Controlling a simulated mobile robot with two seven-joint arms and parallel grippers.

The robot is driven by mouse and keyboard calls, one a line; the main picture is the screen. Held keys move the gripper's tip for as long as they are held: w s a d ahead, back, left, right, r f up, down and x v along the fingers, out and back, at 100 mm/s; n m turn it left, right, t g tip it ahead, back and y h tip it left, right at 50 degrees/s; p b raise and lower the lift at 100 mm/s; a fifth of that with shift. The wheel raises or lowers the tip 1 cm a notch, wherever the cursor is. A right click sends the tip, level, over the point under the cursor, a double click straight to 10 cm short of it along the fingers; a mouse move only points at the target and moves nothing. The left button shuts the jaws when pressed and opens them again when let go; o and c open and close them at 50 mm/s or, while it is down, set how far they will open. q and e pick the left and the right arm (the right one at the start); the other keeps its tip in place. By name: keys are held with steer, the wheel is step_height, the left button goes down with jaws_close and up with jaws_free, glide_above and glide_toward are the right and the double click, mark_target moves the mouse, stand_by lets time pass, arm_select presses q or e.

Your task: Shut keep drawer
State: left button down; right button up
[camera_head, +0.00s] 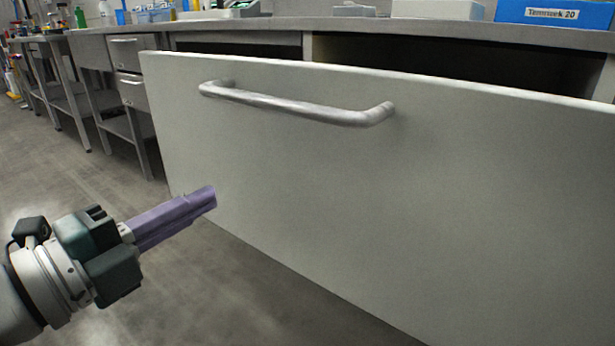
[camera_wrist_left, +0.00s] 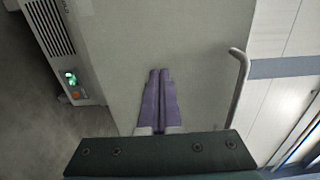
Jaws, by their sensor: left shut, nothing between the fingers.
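The keep drawer (camera_head: 290,190) stands pulled out from under the bench, its large pale front facing me. Its metal bar handle (camera_head: 297,106) runs along the upper part of the front. In the left wrist view the drawer front (camera_wrist_left: 120,40) fills the middle, with the handle (camera_wrist_left: 238,90) to the right. My left gripper (camera_head: 210,197) is shut and empty, its purple fingers pointing at the lower left part of the front. The fingers (camera_wrist_left: 160,75) also show in the left wrist view. I cannot tell whether they touch the front. My right gripper is not in view.
The bench top (camera_head: 400,30) runs above the drawer, with a blue box (camera_head: 555,13) and a white box (camera_head: 437,9) on it. Smaller drawers (camera_head: 130,90) and bench legs stand at the left. The floor (camera_head: 60,180) at the left is clear.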

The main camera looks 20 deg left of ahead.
mark_target(246, 178)
arm_select(q)
steer(key=b+x, duration=0.1)
steer(key=x, duration=0.4)
steer(key=shift+s, duration=0.1)
stand_by(0.3)
